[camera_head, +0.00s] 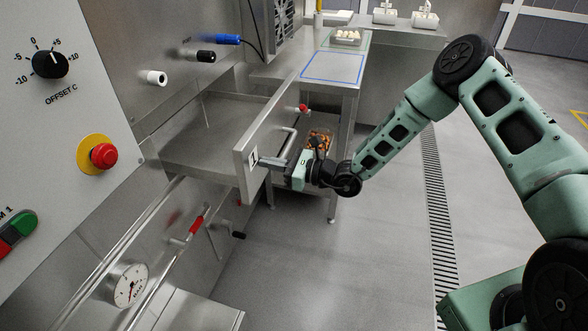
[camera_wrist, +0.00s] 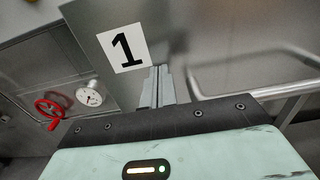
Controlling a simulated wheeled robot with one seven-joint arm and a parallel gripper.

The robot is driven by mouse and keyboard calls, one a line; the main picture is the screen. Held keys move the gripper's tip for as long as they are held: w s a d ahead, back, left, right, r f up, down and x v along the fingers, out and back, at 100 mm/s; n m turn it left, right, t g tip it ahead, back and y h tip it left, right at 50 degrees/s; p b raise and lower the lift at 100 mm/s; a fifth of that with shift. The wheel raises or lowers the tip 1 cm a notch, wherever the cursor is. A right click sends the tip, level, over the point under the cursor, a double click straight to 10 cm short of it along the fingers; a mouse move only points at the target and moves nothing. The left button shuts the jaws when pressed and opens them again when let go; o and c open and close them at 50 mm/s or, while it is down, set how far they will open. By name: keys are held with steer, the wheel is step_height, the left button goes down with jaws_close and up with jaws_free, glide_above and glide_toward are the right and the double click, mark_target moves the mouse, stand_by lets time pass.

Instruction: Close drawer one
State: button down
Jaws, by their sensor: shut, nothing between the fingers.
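Drawer one (camera_head: 245,154) is pulled out from the steel machine, with its open tray (camera_head: 195,150) showing behind the front. Its front carries a white label with a black 1, which also shows in the wrist view (camera_wrist: 124,48). A bar handle (camera_head: 285,147) runs along the front, to the right of the label. My gripper (camera_head: 266,163) is shut and empty, its fingers pointing at the drawer front beside the label. In the wrist view my fingertips (camera_wrist: 157,75) are at the front, just below and right of the label. I cannot tell whether they touch it.
Below the drawer are a panel with a red handle (camera_head: 196,225) and a gauge (camera_head: 131,285). A container of orange pieces (camera_head: 320,140) stands behind my wrist. A steel table (camera_head: 333,66) is at the back. The floor on the right is clear.

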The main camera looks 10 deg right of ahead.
mark_target(197, 159)
steer(key=b+x, duration=0.3)
steer(key=x, duration=0.8)
steer(key=b+x, duration=0.3)
steer(key=x, duration=0.7)
steer(key=shift+w+a+f, duration=0.2)
steer(key=shift+a, duration=0.15)
steer(key=shift+w+a+r+b, duration=0.15)
steer(key=shift+w+a+b, duration=0.15)
steer(key=shift+a+b, duration=0.2)
steer(key=shift+w+a+r, duration=0.1)
steer(key=shift+r, duration=0.15)
steer(key=shift+r, duration=0.1)
